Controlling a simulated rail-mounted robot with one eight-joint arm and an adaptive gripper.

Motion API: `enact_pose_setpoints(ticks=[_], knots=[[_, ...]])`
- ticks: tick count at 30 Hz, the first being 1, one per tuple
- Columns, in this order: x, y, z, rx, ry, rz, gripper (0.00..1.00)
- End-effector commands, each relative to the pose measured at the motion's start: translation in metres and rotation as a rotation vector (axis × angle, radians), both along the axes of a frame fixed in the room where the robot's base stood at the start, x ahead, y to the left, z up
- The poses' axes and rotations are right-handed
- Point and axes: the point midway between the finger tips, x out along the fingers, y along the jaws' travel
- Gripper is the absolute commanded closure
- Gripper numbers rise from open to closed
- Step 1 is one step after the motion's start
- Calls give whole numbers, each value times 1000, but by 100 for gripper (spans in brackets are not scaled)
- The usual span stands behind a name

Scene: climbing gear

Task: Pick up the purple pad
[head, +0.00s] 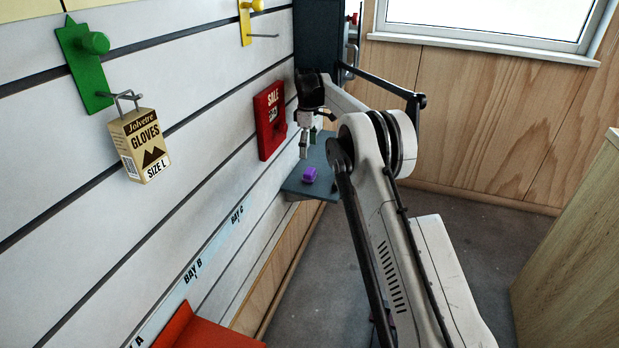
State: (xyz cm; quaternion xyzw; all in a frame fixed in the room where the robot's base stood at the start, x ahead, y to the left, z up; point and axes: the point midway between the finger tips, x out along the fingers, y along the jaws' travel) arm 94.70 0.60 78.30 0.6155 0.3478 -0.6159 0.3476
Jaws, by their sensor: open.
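The purple pad (310,175) is a small block lying on a blue-grey shelf (296,187) at the far end of the slatted wall. My gripper (303,152) points down above the shelf, a little above and to the left of the pad in the picture. It is open and looks empty, and I see a gap between it and the pad. The gripper is small at this distance, so its exact height over the pad is hard to tell.
A red sale board (269,121) is on the wall left of my gripper. A dark cabinet (318,40) stands behind. A glove box (140,146) hangs from a green hook board (84,65). An orange-red shelf (205,335) is in front.

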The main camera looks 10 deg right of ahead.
Motion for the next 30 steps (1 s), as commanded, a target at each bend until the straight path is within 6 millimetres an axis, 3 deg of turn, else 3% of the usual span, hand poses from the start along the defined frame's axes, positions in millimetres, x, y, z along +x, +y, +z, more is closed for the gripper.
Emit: enact_pose_setpoints(ticks=[3,9,19,30], knots=[[0,0,-26,0,0,-1,29],[0,-1,-56,-1,-1,-1,29],[1,-2,-75,-1,-1,-2,29],[4,-5,-119,-1,-1,-2,29]])
